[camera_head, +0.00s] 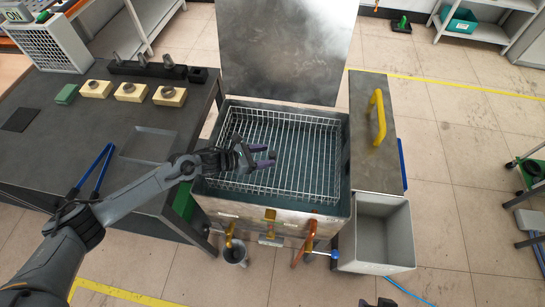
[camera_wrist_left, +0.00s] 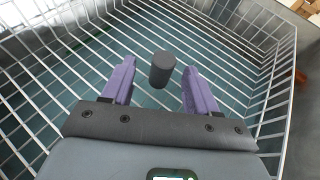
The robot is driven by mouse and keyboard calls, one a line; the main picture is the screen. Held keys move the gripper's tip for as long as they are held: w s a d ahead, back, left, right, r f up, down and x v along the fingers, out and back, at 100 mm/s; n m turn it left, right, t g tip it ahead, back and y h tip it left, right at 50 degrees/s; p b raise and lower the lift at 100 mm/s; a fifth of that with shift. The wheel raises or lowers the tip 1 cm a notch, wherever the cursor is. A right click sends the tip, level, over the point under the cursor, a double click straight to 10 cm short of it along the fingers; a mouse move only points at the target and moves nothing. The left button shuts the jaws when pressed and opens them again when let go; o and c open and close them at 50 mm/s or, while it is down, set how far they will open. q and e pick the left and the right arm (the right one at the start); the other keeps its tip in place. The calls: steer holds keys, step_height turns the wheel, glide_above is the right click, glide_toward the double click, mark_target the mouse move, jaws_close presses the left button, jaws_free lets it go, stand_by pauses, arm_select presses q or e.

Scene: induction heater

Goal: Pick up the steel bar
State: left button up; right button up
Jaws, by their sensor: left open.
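My left gripper (camera_head: 264,155) is open, over the wire basket (camera_head: 230,187) in the metal tank. In the left wrist view its two purple fingers (camera_wrist_left: 157,88) stand wide apart. The steel bar is a short dark grey cylinder (camera_wrist_left: 162,69) in that view. It appears in the gap between the fingertips, with clear space on both sides, and neither finger touches it. The basket's wire floor shows behind it. I cannot tell how far below the fingertips it is. I cannot make out the bar in the head view.
The tank's metal lid (camera_head: 285,50) stands raised at the back. A grey bin (camera_head: 384,233) is at its right, below a panel with a yellow handle (camera_head: 378,118). The dark table (camera_head: 60,130) at left holds several cream blocks (camera_head: 130,93) and blue-handled tongs (camera_head: 100,172).

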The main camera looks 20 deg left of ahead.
mark_target(277, 159)
arm_select(q)
steer(key=shift+x, duration=2.65)
steer(key=shift+s+d+r, duration=0.1)
steer(key=shift+d+r, duration=0.05)
steer(key=shift+r, duration=0.05)
jaws_close()
